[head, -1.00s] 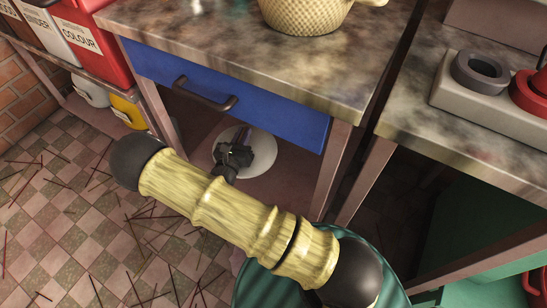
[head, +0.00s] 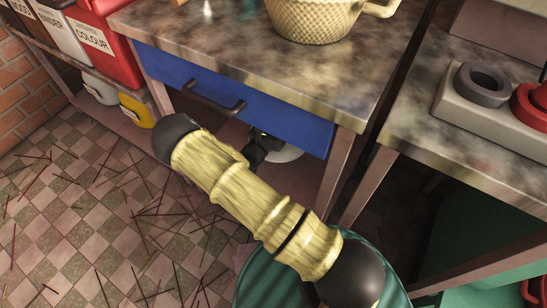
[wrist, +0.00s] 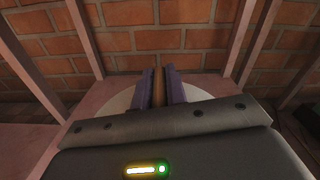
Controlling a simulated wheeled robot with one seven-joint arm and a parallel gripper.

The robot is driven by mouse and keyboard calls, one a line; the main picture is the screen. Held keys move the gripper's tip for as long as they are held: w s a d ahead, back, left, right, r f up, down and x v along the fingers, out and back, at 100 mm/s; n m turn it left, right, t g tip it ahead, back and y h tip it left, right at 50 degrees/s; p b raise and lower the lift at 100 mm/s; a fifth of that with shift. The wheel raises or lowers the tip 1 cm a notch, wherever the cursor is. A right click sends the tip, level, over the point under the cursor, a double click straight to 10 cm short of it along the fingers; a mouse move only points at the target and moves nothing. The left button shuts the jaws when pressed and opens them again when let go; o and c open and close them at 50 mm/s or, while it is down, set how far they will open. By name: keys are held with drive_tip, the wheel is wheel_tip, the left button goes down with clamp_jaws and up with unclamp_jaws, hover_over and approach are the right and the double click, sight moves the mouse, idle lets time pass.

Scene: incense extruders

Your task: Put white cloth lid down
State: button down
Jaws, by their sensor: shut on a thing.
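The white cloth lid (head: 289,155) is a pale round disc under the table, below the blue drawer. In the head view most of it is hidden by the drawer front and my arm. In the wrist view the white lid (wrist: 122,101) spreads out on both sides of my fingers. My gripper (wrist: 161,88) has purple fingers closed on the lid's upright brown handle (wrist: 159,86). The lid looks level, low over the pinkish lower shelf (wrist: 92,104); I cannot tell whether it touches it. My fingertips are hidden in the head view.
The blue drawer (head: 235,100) with its dark handle hangs just above my gripper. Table legs (head: 338,172) stand on either side. A brick wall (wrist: 150,40) closes the back. A patterned pot (head: 310,18) stands on the tabletop. Thin sticks litter the tiled floor.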

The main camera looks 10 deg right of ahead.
drive_tip(key=shift+w+d, duration=0.1)
drive_tip(key=shift+d, duration=0.2)
wheel_tip(320, 180, down, 6)
drive_tip(key=b, duration=0.4)
drive_tip(key=shift+f, duration=0.15)
drive_tip(key=shift+f+b, duration=1.25)
drive_tip(key=shift+f, duration=0.55)
drive_tip(key=shift+f, duration=0.15)
drive_tip(key=c, duration=1.4)
unclamp_jaws()
